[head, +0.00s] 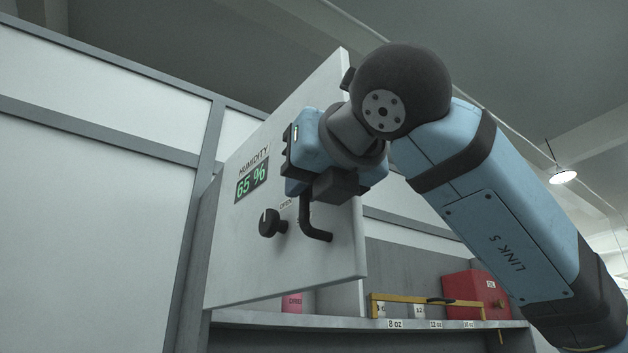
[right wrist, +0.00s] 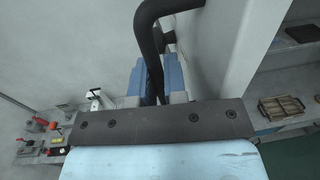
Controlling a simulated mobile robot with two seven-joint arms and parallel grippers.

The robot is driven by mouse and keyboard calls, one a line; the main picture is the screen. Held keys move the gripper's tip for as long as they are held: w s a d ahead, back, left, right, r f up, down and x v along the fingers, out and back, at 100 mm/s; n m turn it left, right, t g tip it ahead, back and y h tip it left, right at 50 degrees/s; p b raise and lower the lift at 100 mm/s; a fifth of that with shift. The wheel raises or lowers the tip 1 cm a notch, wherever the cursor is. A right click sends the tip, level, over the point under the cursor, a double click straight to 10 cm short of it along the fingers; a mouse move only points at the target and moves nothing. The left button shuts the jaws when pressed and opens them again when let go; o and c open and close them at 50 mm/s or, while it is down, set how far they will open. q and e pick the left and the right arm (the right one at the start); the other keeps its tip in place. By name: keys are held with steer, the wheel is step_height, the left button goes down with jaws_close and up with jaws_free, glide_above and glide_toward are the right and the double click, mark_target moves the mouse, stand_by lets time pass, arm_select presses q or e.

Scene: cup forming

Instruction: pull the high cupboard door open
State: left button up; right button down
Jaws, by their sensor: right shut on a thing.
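The high cupboard door (head: 330,255) is a pale panel standing out at an angle from the cupboard, with part of the inside showing below and to its right. It carries a black bent handle (head: 316,232). My right gripper (head: 308,188) is at the upper part of this handle. In the right wrist view, the blue fingers of my right gripper (right wrist: 155,82) are shut around the handle bar (right wrist: 149,38), beside the door face (right wrist: 218,50). My wrist hides part of the door's free edge in the head view. My left gripper does not show.
The door also bears a humidity display (head: 252,181) reading 65 % and a black knob (head: 270,223). Inside, the shelf (head: 350,321) holds a pink item (head: 292,302), a yellow-edged rack (head: 425,299) and a red box (head: 476,290). The wrist view shows a wooden tray (right wrist: 281,106) lower right.

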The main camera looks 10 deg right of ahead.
stand_by(0.4)
steer(key=c, duration=1.5)
jaws_free()
steer(key=shift+o, duration=0.2)
steer(key=shift+s, duration=0.1)
arm_select(q)
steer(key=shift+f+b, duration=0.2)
steer(key=shift+b, duration=0.55)
arm_select(e)
steer(key=v, duration=1.3)
steer(key=shift+s, duration=0.3)
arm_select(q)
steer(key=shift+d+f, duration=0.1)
